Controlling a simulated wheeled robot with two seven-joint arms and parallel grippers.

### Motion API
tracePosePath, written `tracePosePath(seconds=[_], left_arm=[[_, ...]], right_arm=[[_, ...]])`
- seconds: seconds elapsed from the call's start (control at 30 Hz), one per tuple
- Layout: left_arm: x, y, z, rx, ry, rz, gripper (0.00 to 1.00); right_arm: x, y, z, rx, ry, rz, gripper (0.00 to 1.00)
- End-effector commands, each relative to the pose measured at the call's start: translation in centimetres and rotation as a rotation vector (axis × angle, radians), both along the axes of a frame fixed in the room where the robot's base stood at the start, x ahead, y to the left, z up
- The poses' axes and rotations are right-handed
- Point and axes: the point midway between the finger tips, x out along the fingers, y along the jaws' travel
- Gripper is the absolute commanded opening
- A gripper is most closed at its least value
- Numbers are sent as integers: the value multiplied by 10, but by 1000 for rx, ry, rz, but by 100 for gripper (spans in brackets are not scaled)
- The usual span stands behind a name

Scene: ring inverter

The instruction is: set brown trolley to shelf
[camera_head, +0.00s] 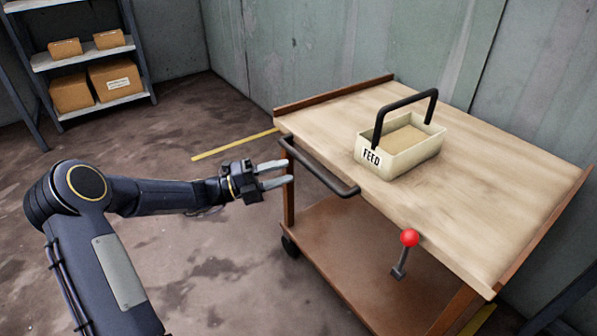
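The brown trolley (470,210) stands at the right, with a pale wooden top and a brown lower deck (345,245). A dark bar handle (325,172) runs along its near left edge. A lever with a red knob (409,238) sits on its near side. My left gripper (276,174) is open and empty, its two fingers pointing right, beside the handle's far end and the trolley's corner post; contact cannot be told. The grey metal shelf (95,60) stands at the back left with cardboard boxes on it. My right gripper is not in view.
A cream bin marked FEED (405,150), with a black arched handle, sits on the trolley top. A yellow floor line (235,145) runs behind the trolley. Stained floor between the shelf and trolley is clear. Green-grey walls (310,50) stand close behind the trolley.

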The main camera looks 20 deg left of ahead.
Motion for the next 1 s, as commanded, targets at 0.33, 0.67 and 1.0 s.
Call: tracePosePath(seconds=[0.33,0.67,1.0], left_arm=[[25,-48,8,5,-5,-5,38],[33,-62,14,6,-3,-3,38],[32,-61,14,6,-3,-3,10]], right_arm=[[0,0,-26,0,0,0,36],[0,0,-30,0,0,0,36],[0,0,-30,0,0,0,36]])
